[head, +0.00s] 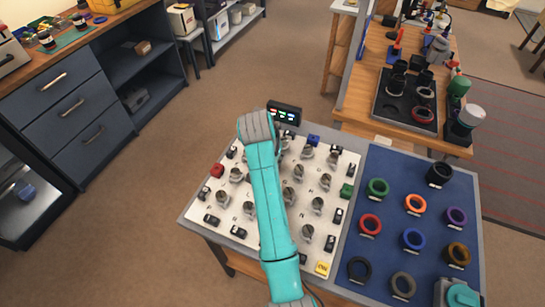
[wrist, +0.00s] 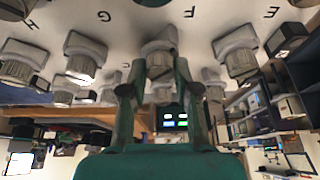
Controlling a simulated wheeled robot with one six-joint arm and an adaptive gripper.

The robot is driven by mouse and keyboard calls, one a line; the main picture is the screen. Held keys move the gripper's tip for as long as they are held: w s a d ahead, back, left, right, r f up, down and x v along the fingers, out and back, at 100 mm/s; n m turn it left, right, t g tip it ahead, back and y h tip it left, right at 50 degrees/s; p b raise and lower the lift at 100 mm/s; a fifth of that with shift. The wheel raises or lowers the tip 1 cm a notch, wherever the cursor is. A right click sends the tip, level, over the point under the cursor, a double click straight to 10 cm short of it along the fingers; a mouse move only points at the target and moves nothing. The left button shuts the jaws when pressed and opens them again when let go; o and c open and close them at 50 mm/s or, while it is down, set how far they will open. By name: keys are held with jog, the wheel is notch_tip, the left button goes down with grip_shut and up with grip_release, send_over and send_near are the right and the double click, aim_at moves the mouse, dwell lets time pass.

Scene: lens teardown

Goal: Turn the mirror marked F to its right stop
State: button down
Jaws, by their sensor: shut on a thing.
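The mirror marked F (wrist: 158,48) is a grey mount with a ribbed round knob, in the upper middle of the wrist view, below its printed F. My gripper (wrist: 159,80) has its two dark fingers on either side of this knob and is shut on it. The knob's angle and its right stop cannot be made out. In the head view my teal arm covers the gripper and mirror F above the white board (head: 228,231).
Neighbouring mirrors G (wrist: 86,58) and E (wrist: 238,55) stand close on either side. A small display (head: 284,112) with coloured bars stands at the board's far edge. A blue mat (head: 384,215) with several coloured rings lies to the right.

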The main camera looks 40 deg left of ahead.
dwell(0.4)
jog(key=c, duration=0.8)
grip_release()
jog(key=shift+c, duration=0.2)
jog(key=v, duration=1.2)
jog(key=shift+s+f, duration=0.1)
